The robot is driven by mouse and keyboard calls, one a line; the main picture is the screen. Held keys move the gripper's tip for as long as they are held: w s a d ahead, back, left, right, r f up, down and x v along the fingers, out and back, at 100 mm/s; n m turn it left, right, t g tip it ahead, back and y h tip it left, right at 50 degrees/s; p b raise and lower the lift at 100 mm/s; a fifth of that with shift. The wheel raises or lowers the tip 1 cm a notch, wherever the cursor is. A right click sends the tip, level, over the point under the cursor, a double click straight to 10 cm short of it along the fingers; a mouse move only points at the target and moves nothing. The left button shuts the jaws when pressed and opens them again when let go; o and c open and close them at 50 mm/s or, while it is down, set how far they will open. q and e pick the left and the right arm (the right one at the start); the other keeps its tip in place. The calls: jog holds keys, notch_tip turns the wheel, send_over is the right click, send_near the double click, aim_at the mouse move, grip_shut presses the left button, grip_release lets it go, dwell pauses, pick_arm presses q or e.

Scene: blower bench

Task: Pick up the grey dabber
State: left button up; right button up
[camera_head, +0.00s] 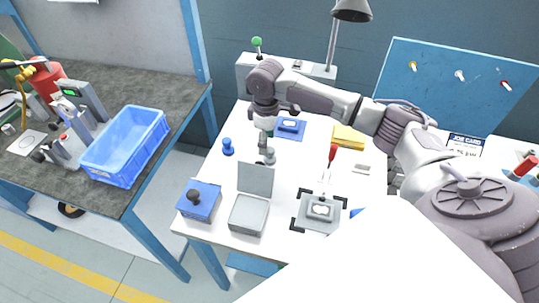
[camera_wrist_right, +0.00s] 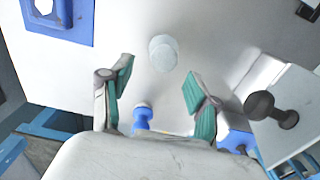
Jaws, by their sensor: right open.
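The grey dabber (camera_head: 270,156) stands on the white bench, just behind the open grey case. In the right wrist view, the grey dabber (camera_wrist_right: 163,53) shows from above as a pale round top, ahead of the fingertips and roughly between their lines. My right gripper (camera_head: 264,138) hangs over the bench close to the dabber, pointing down. In the wrist view its two teal-padded fingers (camera_wrist_right: 158,84) are spread with nothing between them. They look apart from the dabber. My left gripper does not show.
A blue dabber (camera_head: 227,146) stands to the left of the grey one. The grey case (camera_head: 250,213) has its lid raised. A blue box with a dark knob (camera_head: 199,201) sits at the front left corner. A blue pad (camera_head: 290,128) lies behind; a fixture (camera_head: 320,210) is right.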

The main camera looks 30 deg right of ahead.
aim_at(270, 149)
jog(key=f, duration=0.1)
jog(key=s+f, duration=0.1)
jog(key=f, duration=0.1)
jog(key=shift+d+f+p, duration=0.2)
jog(key=shift+f+p, duration=0.1)
jog(key=shift+p, duration=0.1)
jog(key=shift+f, duration=0.6)
grip_shut()
